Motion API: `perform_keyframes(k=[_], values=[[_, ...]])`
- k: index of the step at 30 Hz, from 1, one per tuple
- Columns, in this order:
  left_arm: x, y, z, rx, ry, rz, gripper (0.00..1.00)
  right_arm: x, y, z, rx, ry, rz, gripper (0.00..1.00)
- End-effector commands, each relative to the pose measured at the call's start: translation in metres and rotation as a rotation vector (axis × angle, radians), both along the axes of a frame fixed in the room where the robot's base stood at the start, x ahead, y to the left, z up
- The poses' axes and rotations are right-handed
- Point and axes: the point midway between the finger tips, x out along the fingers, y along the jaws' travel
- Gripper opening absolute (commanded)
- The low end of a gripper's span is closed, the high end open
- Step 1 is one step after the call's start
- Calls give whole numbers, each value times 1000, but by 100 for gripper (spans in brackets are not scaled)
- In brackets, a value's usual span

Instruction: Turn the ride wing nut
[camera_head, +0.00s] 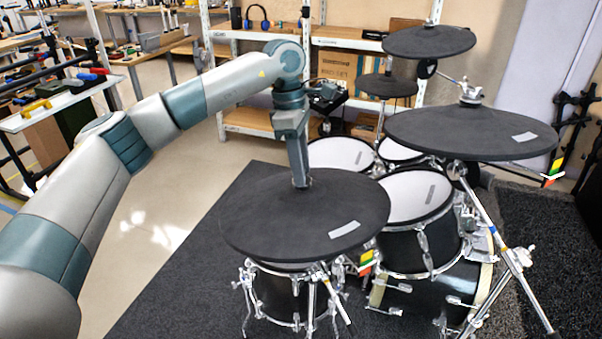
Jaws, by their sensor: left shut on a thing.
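A round black mesh cymbal pad (255,215) with a pale label lies nearly level at the front of the drum kit. My left gripper (302,183) points straight down at the middle of this pad. It is shut on the wing nut at the pad's centre, and the fingers hide nearly all of the nut. Another large black cymbal pad (430,128) stands to the right, with a silver wing nut and post (469,94) standing clear at its centre. My right gripper is not in view.
White-headed drums (418,195) and chrome stands (510,262) crowd the space right of the held pad. Smaller black pads (428,40) stand behind. A dark carpet (185,290) lies below, open at the left. Shelves (345,42) stand at the back.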

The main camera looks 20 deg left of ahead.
Motion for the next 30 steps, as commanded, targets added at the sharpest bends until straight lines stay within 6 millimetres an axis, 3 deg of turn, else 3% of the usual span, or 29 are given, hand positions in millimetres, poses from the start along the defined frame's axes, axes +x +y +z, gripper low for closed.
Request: perform_keyframes(k=[10,24,25,26,27,30], values=[[1,0,1,-11,-16,-148,10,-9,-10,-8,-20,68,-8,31],[1,1,2,-12,-17,-164,10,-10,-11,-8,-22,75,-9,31],[1,1,2,-12,-17,-163,40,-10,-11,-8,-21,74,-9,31],[1,1,2,-12,-17,-163,47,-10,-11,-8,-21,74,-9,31],[1,1,2,-11,-17,-163,52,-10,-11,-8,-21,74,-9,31],[1,0,1,-11,-16,-163,52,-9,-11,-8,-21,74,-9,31]])
